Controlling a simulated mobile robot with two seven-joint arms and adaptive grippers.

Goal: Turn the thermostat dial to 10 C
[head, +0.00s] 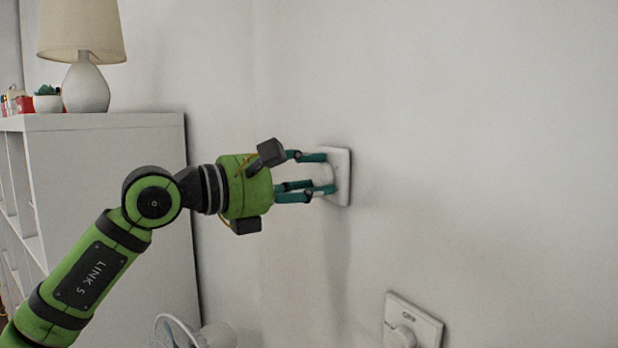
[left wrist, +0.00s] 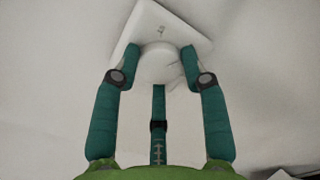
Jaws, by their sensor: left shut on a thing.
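The thermostat is a white square plate (head: 341,176) on the wall with a round white dial (head: 321,174) standing out from it. In the left wrist view the plate (left wrist: 150,27) lies behind the dial (left wrist: 160,64). My left gripper (head: 316,176) has its teal fingers around the dial and is shut on it; its fingers also show in the left wrist view (left wrist: 160,70). The dial's scale and pointer cannot be read in either view. My right gripper is in neither view.
A second white plate with a round knob (head: 412,322) is on the wall lower right. A white shelf unit (head: 110,200) stands at left, bearing a lamp (head: 84,55) and a small potted plant (head: 47,99). The wall at right is clear.

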